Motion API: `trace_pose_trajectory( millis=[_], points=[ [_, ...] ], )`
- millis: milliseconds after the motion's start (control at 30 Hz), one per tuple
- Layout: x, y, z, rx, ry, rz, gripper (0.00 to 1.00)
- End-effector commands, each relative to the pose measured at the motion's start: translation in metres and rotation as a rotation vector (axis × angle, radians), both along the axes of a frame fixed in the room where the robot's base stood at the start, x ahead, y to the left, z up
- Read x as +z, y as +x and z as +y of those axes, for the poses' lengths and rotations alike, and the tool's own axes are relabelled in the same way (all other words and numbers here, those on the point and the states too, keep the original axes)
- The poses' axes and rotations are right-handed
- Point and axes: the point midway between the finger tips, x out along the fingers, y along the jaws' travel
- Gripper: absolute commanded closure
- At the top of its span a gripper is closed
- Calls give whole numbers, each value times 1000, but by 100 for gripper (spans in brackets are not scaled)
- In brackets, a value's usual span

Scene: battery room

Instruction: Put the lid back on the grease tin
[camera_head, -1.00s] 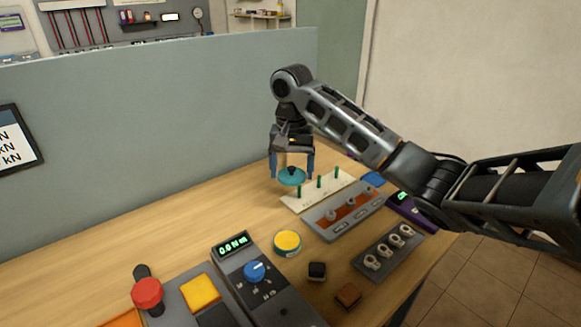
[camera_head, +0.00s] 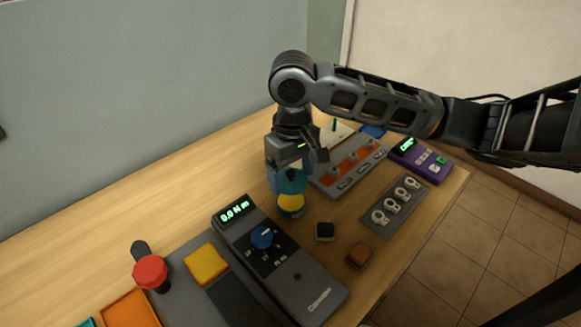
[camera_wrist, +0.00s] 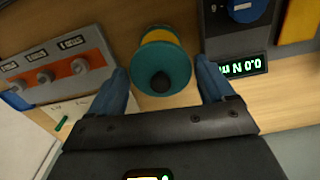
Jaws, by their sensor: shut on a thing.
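The lid is a round teal disc with a black knob, seen at my gripper in the head view (camera_head: 292,184) and the wrist view (camera_wrist: 161,72). My gripper (camera_head: 288,181) is shut on the lid, with blue fingers on either side of it. The grease tin (camera_head: 291,205) shows yellow just below the lid and stands on the table. In the wrist view the tin (camera_wrist: 160,36) shows past the lid's upper edge, so the two are not fully lined up from there. I cannot tell whether lid and tin touch.
A grey meter (camera_head: 275,260) with a blue dial stands close left of the tin. A black block (camera_head: 325,231) and a brown block (camera_head: 360,254) lie to the right. An orange-and-grey panel (camera_head: 352,165) with knobs is behind right. The table's left back is clear.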

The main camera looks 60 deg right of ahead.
Motion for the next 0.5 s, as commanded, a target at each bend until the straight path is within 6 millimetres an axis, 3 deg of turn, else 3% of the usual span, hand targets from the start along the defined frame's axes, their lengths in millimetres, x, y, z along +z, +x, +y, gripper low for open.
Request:
trace_pose_trajectory(
  millis=[500],
  points=[
    [-47,0,0,-2,0,0,46]
  ],
)
